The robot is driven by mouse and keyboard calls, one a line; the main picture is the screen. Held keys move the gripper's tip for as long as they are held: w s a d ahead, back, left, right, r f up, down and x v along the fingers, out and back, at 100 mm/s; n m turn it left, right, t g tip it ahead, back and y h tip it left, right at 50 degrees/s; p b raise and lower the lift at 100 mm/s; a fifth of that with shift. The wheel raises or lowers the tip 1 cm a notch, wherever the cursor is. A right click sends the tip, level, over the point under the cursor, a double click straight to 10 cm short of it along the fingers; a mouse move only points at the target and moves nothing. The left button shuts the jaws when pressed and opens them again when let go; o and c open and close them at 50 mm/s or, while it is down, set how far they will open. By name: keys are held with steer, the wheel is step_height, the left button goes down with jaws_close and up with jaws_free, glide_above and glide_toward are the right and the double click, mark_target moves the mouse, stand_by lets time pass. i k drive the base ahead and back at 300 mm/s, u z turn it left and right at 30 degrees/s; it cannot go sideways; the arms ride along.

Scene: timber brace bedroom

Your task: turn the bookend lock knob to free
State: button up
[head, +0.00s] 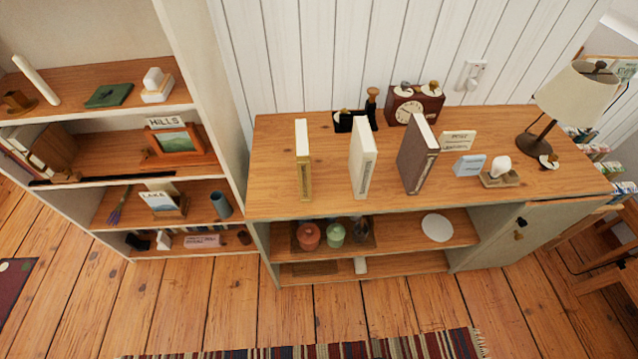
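A small black object (357,121), which looks like the bookend, stands on the wooden cabinet top (270,150) near the wall. Three books stand upright and apart in front: a tan one (304,165), a white one (362,160) and a dark brown one (417,155). The white book hides part of the black object's front. My gripper is not in view.
A brown clock (413,107), small cards (457,140), a wooden holder with a white bulb-like thing (500,176) and a lamp (579,98) stand on the top's right side. A tall shelf (196,85) stands at left. The cabinet top's front left is clear.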

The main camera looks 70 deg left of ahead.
mark_target(66, 170)
steer(key=u, duration=0.8)
steer(key=k, duration=1.1)
steer(key=u, duration=0.6)
steer(key=i, duration=1.05)
steer(key=u, duration=0.7)
